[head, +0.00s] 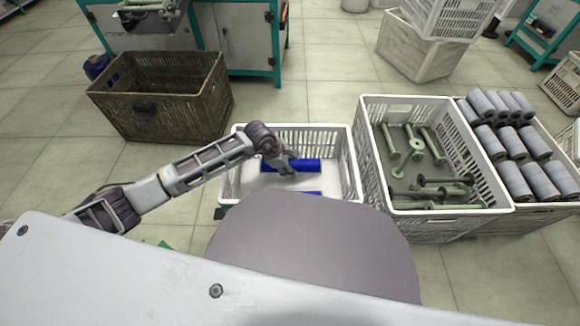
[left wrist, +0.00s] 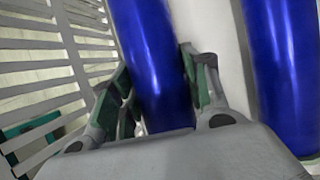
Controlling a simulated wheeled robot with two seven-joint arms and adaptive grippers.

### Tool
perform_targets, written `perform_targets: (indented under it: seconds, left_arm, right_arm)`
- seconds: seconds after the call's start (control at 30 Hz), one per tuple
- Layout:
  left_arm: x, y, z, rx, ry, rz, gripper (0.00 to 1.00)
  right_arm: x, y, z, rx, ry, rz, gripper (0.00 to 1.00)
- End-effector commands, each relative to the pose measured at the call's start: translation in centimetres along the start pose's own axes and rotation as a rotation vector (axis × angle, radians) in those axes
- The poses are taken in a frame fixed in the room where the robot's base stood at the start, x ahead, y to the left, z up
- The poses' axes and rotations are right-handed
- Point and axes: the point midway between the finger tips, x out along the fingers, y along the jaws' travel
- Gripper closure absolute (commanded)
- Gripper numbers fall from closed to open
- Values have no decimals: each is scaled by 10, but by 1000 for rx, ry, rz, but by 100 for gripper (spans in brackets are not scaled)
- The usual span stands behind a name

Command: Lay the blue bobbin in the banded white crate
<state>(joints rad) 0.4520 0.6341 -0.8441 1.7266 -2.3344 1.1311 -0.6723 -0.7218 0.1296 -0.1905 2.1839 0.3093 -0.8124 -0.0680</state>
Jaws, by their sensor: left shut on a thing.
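A blue bobbin (head: 307,165) lies across the inside of the white slatted crate (head: 352,181) in the middle of the head view. My left gripper (head: 285,163) reaches into this crate and is shut on that bobbin. In the left wrist view the gripper's fingers (left wrist: 162,85) are on both sides of the blue bobbin (left wrist: 148,40), close to the slatted wall (left wrist: 45,45). A second blue bobbin (head: 309,193) lies in the same crate, partly hidden by my body; it also shows in the left wrist view (left wrist: 282,70). I cannot make out a band on the crate. My right gripper is not in view.
A white crate of green spools (head: 376,180) stands to the right, beside a crate of grey bobbins (head: 495,143). Green-framed machines (head: 240,40) stand behind. Tiled floor is clear at the left.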

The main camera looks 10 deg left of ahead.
Motion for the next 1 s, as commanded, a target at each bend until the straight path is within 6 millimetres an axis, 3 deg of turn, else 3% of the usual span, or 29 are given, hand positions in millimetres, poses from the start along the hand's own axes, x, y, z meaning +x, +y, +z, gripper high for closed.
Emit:
perform_targets:
  seconds: [1.0]
  left_arm:
    - [12,-3,-5,0,0,1,85]
  right_arm:
    - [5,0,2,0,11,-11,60]
